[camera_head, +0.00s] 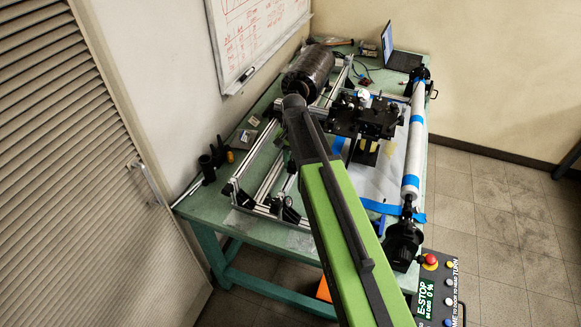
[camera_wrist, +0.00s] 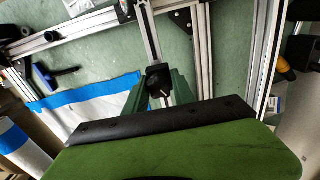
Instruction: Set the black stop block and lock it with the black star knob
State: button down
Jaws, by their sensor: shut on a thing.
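A black piece (camera_wrist: 158,80) sits on a narrow aluminium rail (camera_wrist: 148,35) in the wrist view. It looks like the black stop block, with a darker rounded part at its near side that may be the star knob. My gripper (camera_wrist: 160,92) has its dark green fingers on both sides of this piece and is shut on it. The finger contact is partly hidden by my gripper's body. In the head view my green arm reaches over the table and hides the gripper tips and the block.
Aluminium frame rails (camera_head: 262,165) run along the green table (camera_head: 250,228). A dark spool (camera_head: 308,72) stands at the back. A black carriage (camera_head: 362,118) is right of my arm. A white roller (camera_head: 413,150) with blue tape lines the right edge. A laptop (camera_head: 402,60) is behind.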

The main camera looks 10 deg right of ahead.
jog(key=shift+w+d, duration=0.3)
jog(key=shift+w, duration=0.2)
jog(key=shift+w+d, duration=0.25)
jog(key=shift+w, duration=0.25)
jog(key=c, duration=1)
grip_release()
jog(key=shift+s, duration=0.1)
jog(key=shift+c, duration=0.2)
notch_tip(320, 180, up, 17)
jog(key=p, duration=1.7)
jog(key=shift+r, duration=0.2)
